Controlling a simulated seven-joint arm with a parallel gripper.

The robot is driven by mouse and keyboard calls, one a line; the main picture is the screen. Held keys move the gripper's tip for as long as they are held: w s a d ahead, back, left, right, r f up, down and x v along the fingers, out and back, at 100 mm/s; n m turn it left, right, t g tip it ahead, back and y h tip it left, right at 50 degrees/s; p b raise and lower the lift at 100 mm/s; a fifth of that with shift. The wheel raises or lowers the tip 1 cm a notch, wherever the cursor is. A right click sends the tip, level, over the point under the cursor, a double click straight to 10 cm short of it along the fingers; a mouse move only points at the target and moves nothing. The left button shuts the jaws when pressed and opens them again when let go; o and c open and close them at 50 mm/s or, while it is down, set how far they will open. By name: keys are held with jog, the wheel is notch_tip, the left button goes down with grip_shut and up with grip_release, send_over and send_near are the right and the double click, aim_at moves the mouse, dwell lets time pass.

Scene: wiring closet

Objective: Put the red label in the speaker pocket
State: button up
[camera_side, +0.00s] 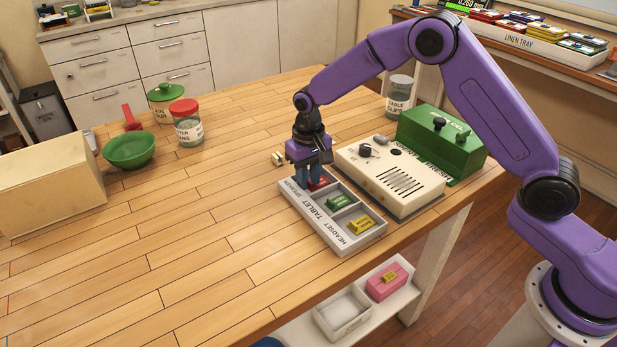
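The grey-white tray (341,246) stands on the wooden table with pockets marked speaker, tablet and headset. The red label (319,184) shows at the speaker pocket, the far one, partly hidden by my gripper. My gripper (312,183) points down over that pocket, its blue fingers right at the red label. I cannot tell whether they grip it or whether it rests on the pocket floor. A green label (340,201) lies in the tablet pocket and a yellow label (360,224) in the headset pocket.
A beige device (391,178) with a knob and slots stands right of the tray, with a green box (441,142) behind it. A small cream object (278,159) lies behind the tray. A red-lidded jar (187,127) and green bowl (130,150) stand left.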

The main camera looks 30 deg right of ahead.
aim_at(309, 182)
notch_tip(309, 182, up, 12)
dwell(0.4)
jog(key=s+d+r+n, duration=0.1)
jog(key=s+r+n, duration=0.15)
jog(key=s, duration=0.75)
jog(key=s+r+n, duration=0.1)
jog(key=s+n, duration=0.3)
jog(key=s, duration=0.6)
jog(key=s+d+f+n, duration=0.1)
jog(key=s+d+n, duration=0.2)
jog(key=s, duration=0.6)
jog(key=s+d+f+n, duration=0.1)
jog(key=s+d+n, duration=0.2)
jog(key=s+d, duration=0.3)
jog(key=s, duration=0.2)
jog(key=shift+s+d+f, duration=0.3)
jog(key=shift+s+d, duration=0.1)
